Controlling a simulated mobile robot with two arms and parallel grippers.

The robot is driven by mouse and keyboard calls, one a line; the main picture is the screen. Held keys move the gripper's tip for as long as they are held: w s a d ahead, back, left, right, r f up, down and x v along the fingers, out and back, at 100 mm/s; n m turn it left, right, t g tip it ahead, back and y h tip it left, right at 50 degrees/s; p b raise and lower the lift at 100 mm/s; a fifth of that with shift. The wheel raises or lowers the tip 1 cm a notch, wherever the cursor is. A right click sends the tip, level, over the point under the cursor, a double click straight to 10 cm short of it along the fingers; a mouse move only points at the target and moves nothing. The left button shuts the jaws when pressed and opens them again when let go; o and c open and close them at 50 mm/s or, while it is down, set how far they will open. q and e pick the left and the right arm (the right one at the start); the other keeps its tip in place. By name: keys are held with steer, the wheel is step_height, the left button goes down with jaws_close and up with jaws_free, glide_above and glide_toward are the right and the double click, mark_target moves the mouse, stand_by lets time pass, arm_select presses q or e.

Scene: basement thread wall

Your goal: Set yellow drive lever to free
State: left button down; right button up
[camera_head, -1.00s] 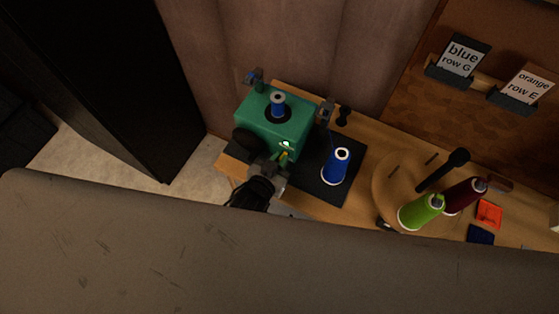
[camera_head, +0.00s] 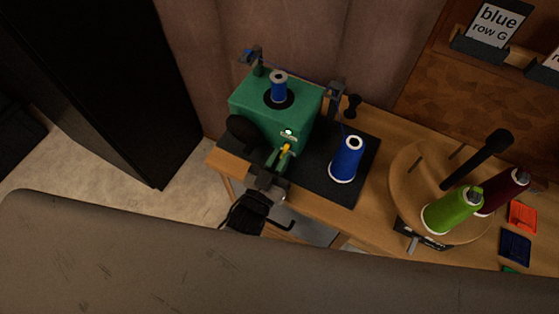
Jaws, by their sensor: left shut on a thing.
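The green winding machine (camera_head: 262,112) stands at the left end of the wooden table, with a blue spool (camera_head: 279,88) upright on top. The yellow drive lever (camera_head: 285,149) shows as a small yellow piece on its front, below a small lit spot (camera_head: 288,132). My left gripper (camera_head: 279,160) reaches up to the front of the machine and is shut on the lever. Its fingers hide the lower part of the lever, and the lever's exact setting is too small to read. My right gripper is not in view.
A blue thread cone (camera_head: 347,160) stands on a black mat right of the machine. A round wooden turntable (camera_head: 408,192) holds a green cone (camera_head: 452,211), a dark red cone (camera_head: 505,190) and a black post. A "blue row G" card (camera_head: 496,24) is on the wall.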

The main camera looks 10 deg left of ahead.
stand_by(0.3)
arm_select(q)
steer(key=c, duration=1.2)
jaws_free()
steer(key=shift+o, duration=0.2)
steer(key=b+v, duration=0.1)
steer(key=v, duration=1)
steer(key=shift+b, duration=0.35)
steer(key=shift+w, duration=0.1)
